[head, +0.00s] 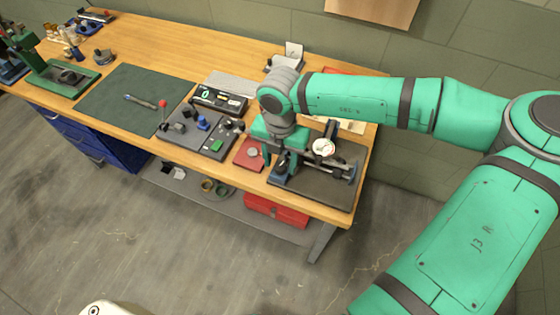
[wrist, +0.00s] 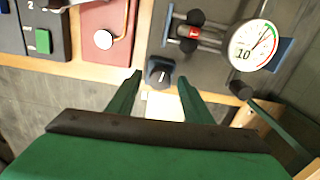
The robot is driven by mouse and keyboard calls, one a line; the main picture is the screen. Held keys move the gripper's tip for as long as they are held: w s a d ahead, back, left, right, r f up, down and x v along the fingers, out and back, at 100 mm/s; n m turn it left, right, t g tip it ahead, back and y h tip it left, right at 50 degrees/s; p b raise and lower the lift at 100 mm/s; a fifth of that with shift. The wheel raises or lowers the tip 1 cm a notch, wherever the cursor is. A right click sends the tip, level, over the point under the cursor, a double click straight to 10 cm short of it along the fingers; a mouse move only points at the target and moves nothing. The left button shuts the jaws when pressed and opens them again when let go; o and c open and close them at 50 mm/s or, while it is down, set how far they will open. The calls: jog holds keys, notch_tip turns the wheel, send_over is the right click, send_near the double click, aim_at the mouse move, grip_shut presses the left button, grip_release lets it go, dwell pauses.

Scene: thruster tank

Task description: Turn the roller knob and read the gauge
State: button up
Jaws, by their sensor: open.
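A black knob (wrist: 160,73) with a pale pointer line sits in a blue-grey mount at the near edge of a dark base plate (head: 315,190). My gripper (wrist: 160,78) is open, with its green fingertips on the left and right of the knob in the wrist view; I cannot tell whether they touch it. The round white gauge (wrist: 252,45) stands right of the knob, its dial marked 10 with a green and red arc; the needle reading is too small to tell. The gauge also shows in the head view (head: 323,147). Black rollers with a red piece (wrist: 193,32) lie between.
A red plate (head: 249,154) with a round button and a grey panel (head: 190,138) with switches and a green button stand left of the fixture. A green mat (head: 125,98) lies farther left. A red toolbox (head: 276,210) sits on the shelf below the bench.

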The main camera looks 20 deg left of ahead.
aim_at(280, 166)
notch_tip(280, 166, up, 10)
jog(key=shift+s+r, duration=0.15)
dwell(0.3)
dwell(0.4)
